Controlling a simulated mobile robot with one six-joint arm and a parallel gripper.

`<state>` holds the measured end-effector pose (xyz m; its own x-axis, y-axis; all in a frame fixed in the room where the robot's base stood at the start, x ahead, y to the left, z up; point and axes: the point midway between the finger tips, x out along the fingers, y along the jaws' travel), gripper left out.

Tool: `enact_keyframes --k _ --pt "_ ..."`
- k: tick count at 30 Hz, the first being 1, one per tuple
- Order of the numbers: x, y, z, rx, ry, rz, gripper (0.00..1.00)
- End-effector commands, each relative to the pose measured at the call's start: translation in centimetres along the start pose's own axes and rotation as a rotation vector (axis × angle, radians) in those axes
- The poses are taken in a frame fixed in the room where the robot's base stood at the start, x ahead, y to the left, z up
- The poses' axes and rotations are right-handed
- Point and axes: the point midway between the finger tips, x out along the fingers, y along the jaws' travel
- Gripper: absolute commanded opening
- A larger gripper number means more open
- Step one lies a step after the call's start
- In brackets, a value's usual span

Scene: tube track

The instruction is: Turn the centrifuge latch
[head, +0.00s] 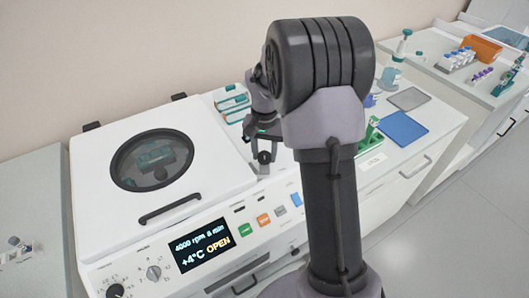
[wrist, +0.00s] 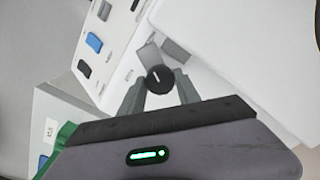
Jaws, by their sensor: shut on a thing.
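The white centrifuge (head: 100,208) stands at the left in the head view, its lid (head: 212,160) down, with a round dark window. Its display (head: 203,246) reads 4000 rpm, +4°C and OPEN. The latch, a round black knob with a white line (wrist: 160,77), shows in the wrist view at the centrifuge's edge. My gripper (wrist: 160,91) is shut on the latch, with one finger on each side of it. In the head view my gripper (head: 263,162) is at the centrifuge's right side, and my arm hides part of that area.
Coloured buttons (head: 264,220) and a black dial (head: 115,291) are on the front panel. A blue mat (head: 403,128), a grey mat (head: 408,98) and a green rack (head: 371,130) lie on the bench to the right. A farther bench holds an orange bin (head: 481,48) and tube racks.

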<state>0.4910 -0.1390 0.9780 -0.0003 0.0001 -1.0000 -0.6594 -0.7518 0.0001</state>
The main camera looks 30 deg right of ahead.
Motion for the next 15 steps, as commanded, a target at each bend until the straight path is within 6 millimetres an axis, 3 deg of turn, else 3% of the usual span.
enact_keyframes --k 15 --pt "0.06 -0.03 -0.01 0.488 0.000 0.000 0.00"
